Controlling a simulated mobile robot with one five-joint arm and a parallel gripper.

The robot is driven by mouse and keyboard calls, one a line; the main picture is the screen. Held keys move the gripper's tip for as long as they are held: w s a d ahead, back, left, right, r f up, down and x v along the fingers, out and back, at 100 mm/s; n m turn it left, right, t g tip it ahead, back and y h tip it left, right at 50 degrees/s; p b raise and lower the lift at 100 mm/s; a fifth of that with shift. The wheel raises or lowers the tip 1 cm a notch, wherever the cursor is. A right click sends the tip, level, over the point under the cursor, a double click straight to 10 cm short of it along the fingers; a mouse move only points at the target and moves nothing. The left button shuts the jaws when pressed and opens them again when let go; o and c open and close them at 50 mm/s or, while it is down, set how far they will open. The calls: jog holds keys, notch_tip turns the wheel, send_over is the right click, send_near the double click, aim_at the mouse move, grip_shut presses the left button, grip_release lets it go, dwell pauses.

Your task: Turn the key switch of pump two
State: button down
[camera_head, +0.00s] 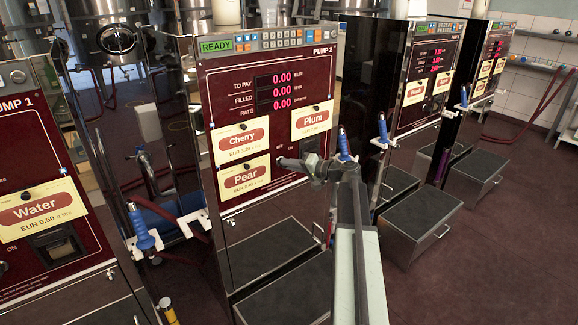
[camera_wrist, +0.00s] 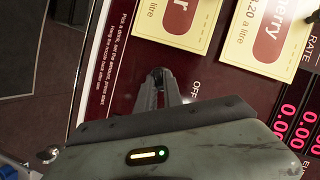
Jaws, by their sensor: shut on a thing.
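Pump two (camera_head: 225,85) stands in the middle of the head view, with a dark red front panel, a green READY display and "PUMP 2" at its top right. My gripper (camera_head: 284,162) reaches the panel from the right, between the Pear card and the Plum card. In the wrist view my gripper (camera_wrist: 160,84) is shut on the key switch (camera_wrist: 158,72), a small dark part on the red panel. The lettering OFF shows just right of the fingers. Most of the switch is hidden by the fingers, and its turned position cannot be told.
The Cherry (camera_head: 237,137), Pear (camera_head: 244,178) and Plum (camera_head: 313,119) cards sit close around my gripper. Blue-handled nozzles (camera_head: 343,141) hang at the pump sides. Pump one (camera_head: 27,160) stands left, and more pumps stand right. Dark-topped steps (camera_head: 267,248) jut out below.

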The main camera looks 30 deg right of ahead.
jog(key=shift+f, duration=0.1)
jog(key=c, duration=1.5)
grip_release()
jog(key=p+v, duration=0.1)
jog(key=v, duration=0.7)
